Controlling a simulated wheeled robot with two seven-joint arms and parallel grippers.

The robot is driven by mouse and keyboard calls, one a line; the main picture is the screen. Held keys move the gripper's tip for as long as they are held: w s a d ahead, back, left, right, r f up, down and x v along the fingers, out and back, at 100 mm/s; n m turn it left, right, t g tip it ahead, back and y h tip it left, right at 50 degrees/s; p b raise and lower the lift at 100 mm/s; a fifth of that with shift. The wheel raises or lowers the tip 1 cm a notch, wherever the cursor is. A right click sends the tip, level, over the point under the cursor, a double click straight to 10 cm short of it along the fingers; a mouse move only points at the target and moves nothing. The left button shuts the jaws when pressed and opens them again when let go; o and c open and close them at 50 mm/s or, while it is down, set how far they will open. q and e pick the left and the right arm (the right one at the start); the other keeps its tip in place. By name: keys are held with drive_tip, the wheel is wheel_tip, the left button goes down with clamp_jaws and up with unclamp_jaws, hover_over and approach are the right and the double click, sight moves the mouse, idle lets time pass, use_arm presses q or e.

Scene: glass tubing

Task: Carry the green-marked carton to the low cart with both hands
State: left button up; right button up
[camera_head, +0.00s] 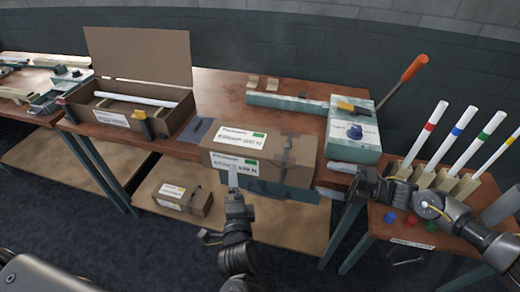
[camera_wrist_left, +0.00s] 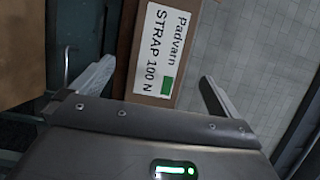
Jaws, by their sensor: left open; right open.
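The green-marked carton (camera_head: 284,150) is brown, with white labels and green squares. It sits at the front edge of the wooden table. My left gripper (camera_head: 233,178) is open at its near face; in the left wrist view the carton's labelled face (camera_wrist_left: 150,60) shows beyond and between the spread fingers (camera_wrist_left: 155,90). Contact cannot be told. My right gripper (camera_head: 335,178) is open just right of the carton, apart from its right end. I cannot identify the low cart for certain in these views.
An open brown box (camera_head: 130,108) holding a white tube stands left on the table. A pale green box (camera_head: 354,133) stands right of the carton. A lower stand (camera_head: 400,238) at right holds several colour-banded tubes. A yellow-marked carton (camera_head: 185,200) is on the shelf below.

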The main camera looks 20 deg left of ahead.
sight(299, 162)
use_arm(q)
drive_tip(key=x, duration=1)
drive_tip(key=shift+w, duration=0.35)
use_arm(e)
drive_tip(key=a, duration=1)
drive_tip(key=shift+s+a, duration=0.1)
drive_tip(key=shift+a, duration=0.15)
use_arm(q)
drive_tip(key=c, duration=1.7)
use_arm(e)
drive_tip(key=c, duration=1.7)
